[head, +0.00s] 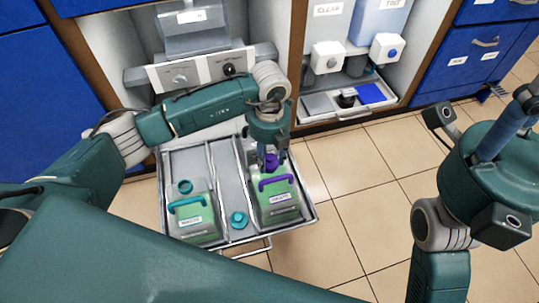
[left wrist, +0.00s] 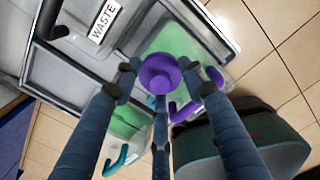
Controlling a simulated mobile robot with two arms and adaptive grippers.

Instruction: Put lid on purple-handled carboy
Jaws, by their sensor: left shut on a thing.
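The purple-handled carboy (head: 281,208) stands upright in the right part of a grey tray and holds green liquid. Its purple handle also shows in the left wrist view (left wrist: 207,88). My left gripper (head: 271,152) is shut on the purple lid (head: 271,161), which sits between the fingertips in the left wrist view (left wrist: 160,73). The lid is over the back end of the carboy, by its neck. The lid and gripper hide the mouth, so I cannot tell whether they touch. My right gripper (head: 510,120) shows only partly at the right edge.
A teal-handled carboy (head: 192,217) stands in the tray's left part. A teal lid (head: 238,220) lies in the middle section of the tray (head: 229,175). A cabinet with dispensers and a shallow tray (head: 340,111) stands behind. Tiled floor (head: 345,215) is clear to the right.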

